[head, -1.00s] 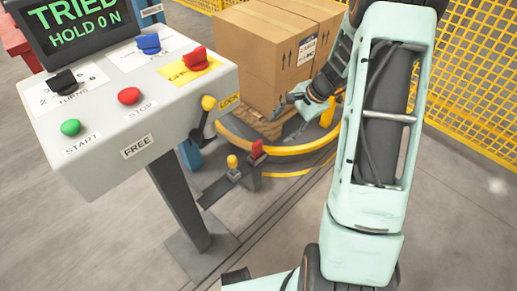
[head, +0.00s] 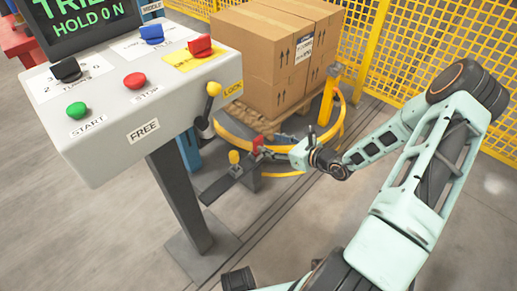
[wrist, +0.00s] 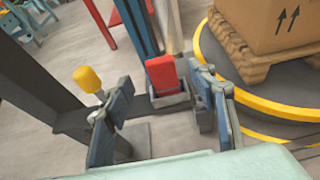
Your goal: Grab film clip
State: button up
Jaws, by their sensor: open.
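The film clip appears to be the small red block (head: 257,145) on a low dark bracket beside the turntable. In the wrist view the red block (wrist: 161,75) stands upright in a grey holder, ahead of and between my two fingers. My gripper (head: 267,152) is at the block in the head view and hides part of it. In the wrist view my gripper (wrist: 160,98) is open, one finger left and one right, with nothing held. I cannot tell whether a finger touches the block.
A yellow-knobbed pedal or lever (head: 234,158) stands close left of the bracket; the yellow knob (wrist: 87,79) is beside my left finger. A control box (head: 150,100) on a post is at left. Cartons (head: 265,50) sit on a pallet on the yellow-rimmed turntable (head: 335,130). Yellow mesh fencing (head: 400,50) is behind.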

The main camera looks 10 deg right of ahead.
aim_at(260, 141)
jog(key=b+x, duration=0.2)
jog(key=x, duration=0.5)
jog(key=shift+w+a+f, duration=0.1)
jog(key=shift+w+f, duration=0.1)
jog(key=shift+f, duration=0.05)
jog(key=shift+r, duration=0.1)
jog(key=c, duration=1.3)
